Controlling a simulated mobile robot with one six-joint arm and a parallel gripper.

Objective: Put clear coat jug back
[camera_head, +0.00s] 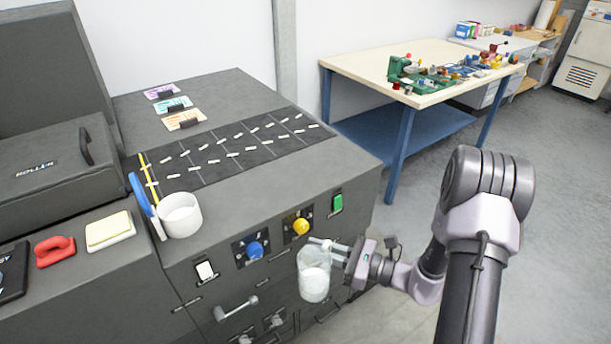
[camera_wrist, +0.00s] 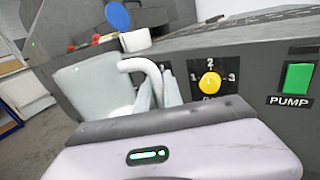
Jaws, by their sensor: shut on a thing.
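The clear coat jug (camera_head: 314,279) is a translucent pale jug with a whitish content, held in the air in front of the grey machine's control panel. In the wrist view the jug (camera_wrist: 92,88) fills the left middle, its curved handle towards my gripper. My gripper (camera_head: 338,248) is shut on the jug's handle, and its fingers also show in the wrist view (camera_wrist: 158,95). The jug looks roughly upright in the head view. No marked place for the jug is clear to me.
The grey machine (camera_head: 245,190) has a blue knob (camera_head: 255,250), a yellow knob (camera_head: 301,226) and a green button (camera_head: 337,202) close to the jug. A white cup (camera_head: 181,215) with a blue paddle stands on its top. A workbench (camera_head: 370,62) with a cluttered top stands behind; grey floor lies between.

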